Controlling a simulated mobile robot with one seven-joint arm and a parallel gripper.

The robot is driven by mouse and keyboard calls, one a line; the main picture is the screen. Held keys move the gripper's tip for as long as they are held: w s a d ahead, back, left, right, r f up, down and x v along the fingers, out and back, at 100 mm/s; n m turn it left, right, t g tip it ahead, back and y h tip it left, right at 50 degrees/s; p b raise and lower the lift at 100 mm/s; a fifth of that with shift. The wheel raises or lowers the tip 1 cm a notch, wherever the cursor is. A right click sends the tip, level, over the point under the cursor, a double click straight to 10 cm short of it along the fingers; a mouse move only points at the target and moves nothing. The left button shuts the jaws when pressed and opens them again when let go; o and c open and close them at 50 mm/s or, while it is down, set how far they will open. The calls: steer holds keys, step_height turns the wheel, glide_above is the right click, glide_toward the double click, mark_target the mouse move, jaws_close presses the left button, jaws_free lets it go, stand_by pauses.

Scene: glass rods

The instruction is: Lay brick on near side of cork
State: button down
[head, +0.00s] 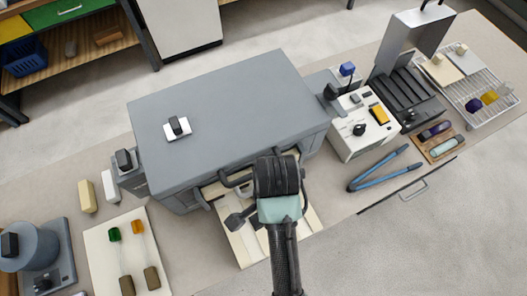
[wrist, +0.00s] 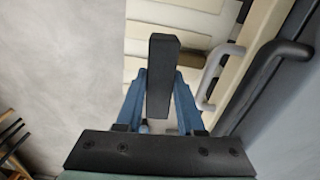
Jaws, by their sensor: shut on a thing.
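My gripper (wrist: 160,85) has blue fingers and is shut on a dark bar-shaped block (wrist: 163,60) in the wrist view. I cannot tell whether this is part of a larger thing. In the head view my arm reaches to the front of the large grey box, and the fingertips are hidden. Two upright blocks, one tan (head: 87,196) and one whitish (head: 110,186), stand left of the box; which is the brick or the cork I cannot tell for sure. Both are apart from my gripper.
The grey box (head: 230,110) has bar handles (wrist: 215,70) at its front, close to my gripper. A cream board (head: 105,240) with coloured rods lies at left. Blue-handled tongs (head: 385,170), a white control unit (head: 350,135) and a wire rack (head: 495,105) are at right.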

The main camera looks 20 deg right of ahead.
steer(key=shift+d+m, duration=0.15)
steer(key=shift+m, duration=0.25)
step_height(320, 180, down, 5)
steer(key=shift+s+d+p, duration=0.1)
steer(key=shift+s+p, duration=0.05)
steer(key=shift+p, duration=0.25)
steer(key=shift+f, duration=2.3)
steer(key=shift+f, duration=0.1)
steer(key=shift+f, duration=0.3)
steer(key=c, duration=0.8)
jaws_free()
steer(key=shift+r, duration=0.1)
step_height(320, 180, up, 13)
steer(key=shift+f, duration=0.15)
